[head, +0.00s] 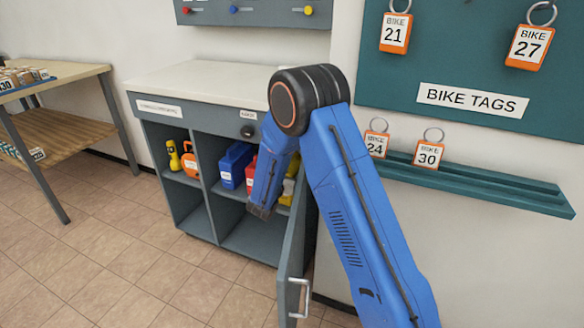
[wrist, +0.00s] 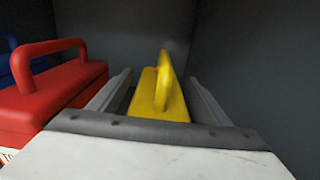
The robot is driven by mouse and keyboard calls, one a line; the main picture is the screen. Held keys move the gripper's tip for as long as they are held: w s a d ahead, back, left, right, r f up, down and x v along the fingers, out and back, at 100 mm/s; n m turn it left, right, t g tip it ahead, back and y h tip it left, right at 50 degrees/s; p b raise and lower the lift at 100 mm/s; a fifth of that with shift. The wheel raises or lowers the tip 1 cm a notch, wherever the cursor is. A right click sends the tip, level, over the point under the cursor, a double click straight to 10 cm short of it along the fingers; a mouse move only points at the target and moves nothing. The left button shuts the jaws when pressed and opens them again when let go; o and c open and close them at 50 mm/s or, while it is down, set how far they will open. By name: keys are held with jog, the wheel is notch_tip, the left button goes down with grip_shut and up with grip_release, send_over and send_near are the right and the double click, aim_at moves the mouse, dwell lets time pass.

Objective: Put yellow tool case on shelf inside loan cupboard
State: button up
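The yellow tool case (wrist: 158,100), with a raised yellow handle, stands upright inside the grey loan cupboard (head: 245,245). In the head view the yellow case (head: 287,191) shows partly behind my arm, at the right of the shelf. My gripper (wrist: 160,90) reaches into the cupboard, with one grey finger on each side of the case. Dark gaps show between the fingers and the case, so it looks open around it. The case's lower part is hidden in the wrist view. In the head view my gripper (head: 262,210) points down in front of the right compartment.
A red case (wrist: 60,85) stands left of my gripper, with a blue case (head: 236,165) beyond. An orange case (head: 190,160) and a yellow tool (head: 173,155) fill the left compartment. The open cupboard door (head: 293,245) stands to the right, near my arm.

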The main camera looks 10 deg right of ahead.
jog(key=shift+r, duration=0.1)
jog(key=shift+s+a, duration=0.1)
jog(key=v, duration=1.1)
jog(key=shift+s+a, duration=0.2)
jog(key=shift+s, duration=0.1)
